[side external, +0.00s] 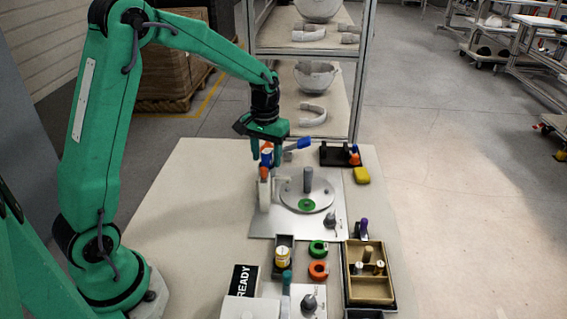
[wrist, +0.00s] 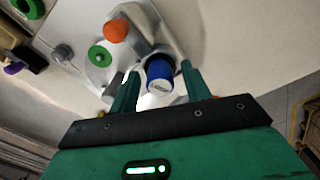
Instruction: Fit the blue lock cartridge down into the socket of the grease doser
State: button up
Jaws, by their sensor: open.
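The blue lock cartridge (wrist: 159,74) has a pale end face and lies between my fingertips in the wrist view. A dark ring shows behind it. In the side view the blue cartridge (side external: 266,158) is between my fingers, just above a white and orange upright body, which looks like the grease doser (side external: 264,190). I cannot tell how deep the cartridge sits in the socket. My gripper (side external: 266,160) is open, with a finger on each side of the cartridge; it also shows in the wrist view (wrist: 158,80).
A metal plate (side external: 262,224) carries a round disc (side external: 322,194) with a grey post (side external: 308,180) and green patch. A blue-handled tool (side external: 299,144) is close behind my gripper. A black stand (side external: 334,156), yellow block (side external: 361,175) and wooden tray (side external: 354,293) stand to the right.

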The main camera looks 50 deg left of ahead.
aim_at(265, 154)
notch_tip(265, 154, up, 12)
dwell(0.6)
dwell(0.5)
jog(key=s+d+r+m+t, duration=0.1)
jog(key=s+d, duration=0.3)
jog(key=s, duration=0.7)
jog(key=s+d+r+m+t, duration=0.1)
jog(key=s+d+m+t, duration=0.2)
jog(key=s, duration=0.7)
jog(key=shift+s+d+m+t, duration=0.35)
jog(key=shift+d+t, duration=0.2)
jog(key=shift+t, duration=0.25)
